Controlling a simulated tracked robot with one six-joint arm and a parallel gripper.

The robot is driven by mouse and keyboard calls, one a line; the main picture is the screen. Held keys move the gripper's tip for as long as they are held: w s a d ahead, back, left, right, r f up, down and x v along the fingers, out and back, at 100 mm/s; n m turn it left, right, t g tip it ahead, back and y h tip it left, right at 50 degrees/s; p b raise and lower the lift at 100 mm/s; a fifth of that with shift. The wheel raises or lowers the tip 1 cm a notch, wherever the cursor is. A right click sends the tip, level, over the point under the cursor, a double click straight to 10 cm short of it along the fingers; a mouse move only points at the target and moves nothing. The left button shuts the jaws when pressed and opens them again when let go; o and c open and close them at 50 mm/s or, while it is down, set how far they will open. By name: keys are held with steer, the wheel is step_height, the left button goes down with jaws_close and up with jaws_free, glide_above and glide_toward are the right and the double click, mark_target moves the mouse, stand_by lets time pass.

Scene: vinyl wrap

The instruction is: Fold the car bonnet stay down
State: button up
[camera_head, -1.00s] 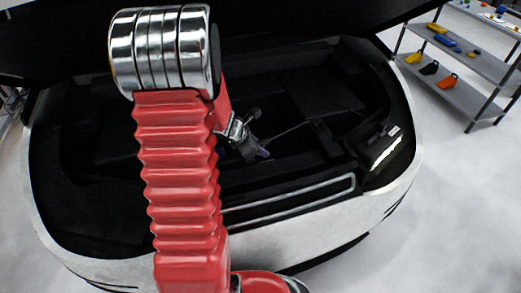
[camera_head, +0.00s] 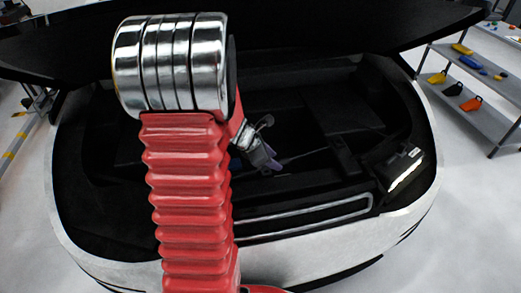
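The car's open engine bay (camera_head: 310,75) fills the middle, with the black bonnet (camera_head: 330,30) raised above it. A thin, pale rod that looks like the bonnet stay (camera_head: 304,154) lies low across the bay, running right from beside my gripper (camera_head: 268,160). My gripper is small in view, partly behind my red arm, inside the bay. Its purplish fingertips are close to the rod's left end. I cannot tell whether they are shut on it or only beside it. The rod's left end is hidden at the fingers.
The white front edge of the car (camera_head: 330,243) curves around the bay, with a silver-edged slot (camera_head: 310,217) behind it. Grey shelves (camera_head: 480,118) with coloured parts stand at right. Floor is clear between.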

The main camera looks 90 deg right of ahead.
steer(key=v, duration=0.9)
steer(key=shift+r, duration=0.15)
steer(key=shift+a, duration=0.15)
stand_by(0.4)
